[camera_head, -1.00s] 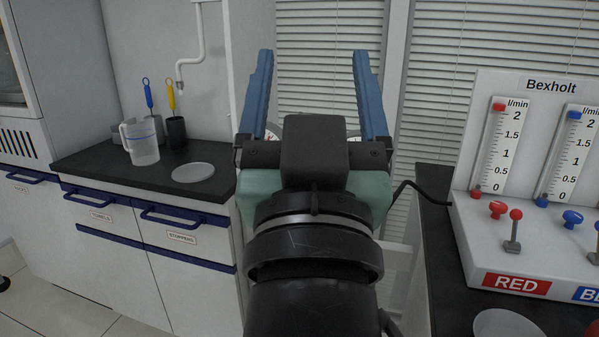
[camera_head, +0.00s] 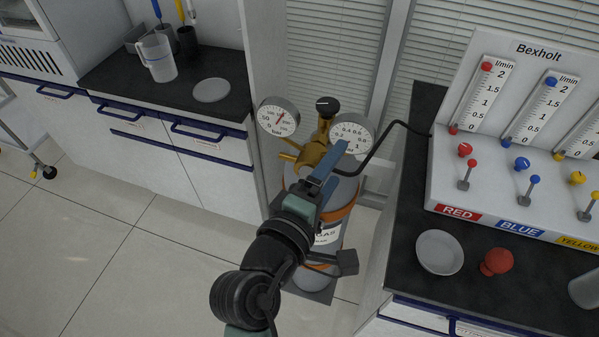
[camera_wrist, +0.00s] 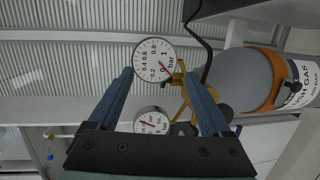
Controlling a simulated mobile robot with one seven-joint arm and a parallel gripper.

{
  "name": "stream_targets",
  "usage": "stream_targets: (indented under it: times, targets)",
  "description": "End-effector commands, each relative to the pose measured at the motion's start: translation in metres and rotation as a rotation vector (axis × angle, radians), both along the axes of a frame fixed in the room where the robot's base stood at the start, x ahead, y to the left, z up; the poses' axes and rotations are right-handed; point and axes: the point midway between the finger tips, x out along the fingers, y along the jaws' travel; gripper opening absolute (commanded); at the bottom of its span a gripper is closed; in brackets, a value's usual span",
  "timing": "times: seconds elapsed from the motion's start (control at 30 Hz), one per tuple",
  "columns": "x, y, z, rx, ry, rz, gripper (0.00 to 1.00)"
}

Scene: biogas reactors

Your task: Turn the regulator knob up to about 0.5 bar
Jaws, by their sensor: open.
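The regulator knob (camera_head: 327,106) is a black cap with a light mark on top of the brass regulator (camera_head: 326,148), on the gas cylinder (camera_head: 345,190). A round gauge (camera_head: 352,134), marked 0 to 1 bar, sits right of the knob. A second gauge (camera_head: 278,117) is on the left. My gripper (camera_head: 335,160) is below the knob in the head view, its blue fingers apart. In the wrist view my gripper (camera_wrist: 158,78) is open and empty. The knob is not clear there.
A thin black hose (camera_head: 385,142) runs from the regulator to the flowmeter panel (camera_head: 480,190) on the right bench. A white dish (camera_head: 440,252) and a red stopper (camera_head: 497,261) stand before the panel. The left counter (camera_head: 130,85) holds a jug. Floor is clear at lower left.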

Motion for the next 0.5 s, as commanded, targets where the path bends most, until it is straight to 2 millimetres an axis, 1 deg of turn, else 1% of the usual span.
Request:
stream_targets:
  times: [0.03,0.07,0.1,0.17,0.2,0.3,0.4,0.5]
  targets:
    - [-0.012,0.006,-0.019,-0.173,0.075,0.018,0.82]
    - [-0.019,0.01,-0.026,-0.285,0.115,0.032,0.82]
    - [-0.028,0.015,-0.037,-0.435,0.167,0.052,0.82]
    - [-0.041,0.026,-0.05,-0.655,0.239,0.087,0.82]
    - [-0.05,0.033,-0.058,-0.795,0.28,0.113,0.82]
    - [-0.07,0.054,-0.075,-1.103,0.361,0.177,0.82]
    - [-0.086,0.071,-0.088,-1.328,0.409,0.228,0.82]
    - [-0.095,0.081,-0.094,-1.463,0.431,0.254,0.82]
